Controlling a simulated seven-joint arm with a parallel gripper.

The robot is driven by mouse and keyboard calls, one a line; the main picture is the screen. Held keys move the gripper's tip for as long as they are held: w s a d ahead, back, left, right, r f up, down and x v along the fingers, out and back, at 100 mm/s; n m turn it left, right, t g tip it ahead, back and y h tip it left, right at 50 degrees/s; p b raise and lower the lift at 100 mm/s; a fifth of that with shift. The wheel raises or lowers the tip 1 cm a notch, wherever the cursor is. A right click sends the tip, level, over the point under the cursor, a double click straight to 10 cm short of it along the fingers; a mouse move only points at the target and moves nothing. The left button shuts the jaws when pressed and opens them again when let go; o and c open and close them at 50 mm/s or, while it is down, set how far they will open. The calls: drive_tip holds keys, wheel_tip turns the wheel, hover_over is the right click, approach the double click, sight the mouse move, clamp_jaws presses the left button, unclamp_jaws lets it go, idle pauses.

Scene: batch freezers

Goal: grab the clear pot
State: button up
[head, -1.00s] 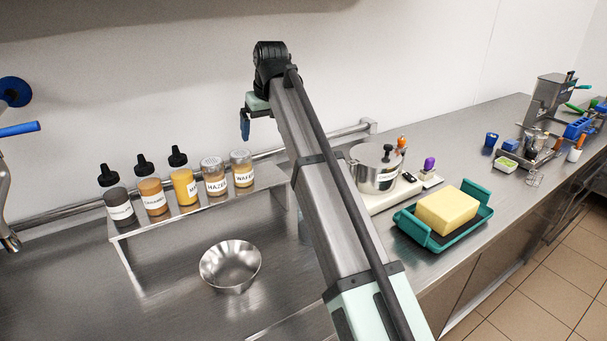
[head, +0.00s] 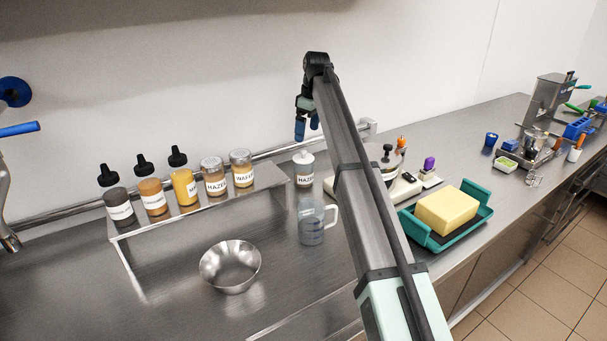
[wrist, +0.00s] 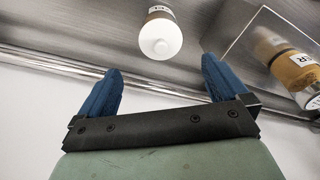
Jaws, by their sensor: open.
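In the wrist view the pot's round white lid (wrist: 160,40) shows beyond and between the two spread fingertips (wrist: 160,68), apart from both. A clear jug (head: 312,226) with a handle stands on the counter in front of that pot. The pictures do not settle which of these two is the clear pot.
A raised shelf (head: 205,215) with several labelled bottles and jars stands left of the pot; its edge is close by in the wrist view. A steel bowl (head: 230,266) sits in front. A teal tray (head: 462,238) holds a yellow block. A rail (head: 270,152) runs along the wall.

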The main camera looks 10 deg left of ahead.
sight(304, 152)
drive_tip(key=f+n, duration=0.1)
drive_tip(key=f, duration=0.1)
drive_tip(key=f+n, duration=0.1)
drive_tip(key=f, duration=0.2)
drive_tip(key=a+f, duration=0.1)
drive_tip(key=f, duration=0.2)
drive_tip(key=shift+s+f+n, duration=0.2)
drive_tip(key=shift+f+n, duration=0.05)
drive_tip(key=shift+n, duration=0.15)
drive_tip(key=shift+w+a+f, duration=0.1)
drive_tip(key=shift+a+f, duration=0.05)
drive_tip(key=shift+f, duration=1.15)
drive_tip(key=shift+w+a+f, duration=0.1)
drive_tip(key=shift+a+f, duration=0.05)
drive_tip(key=shift+f, duration=1.15)
drive_tip(key=shift+c, duration=0.3)
drive_tip(key=c, duration=1.2)
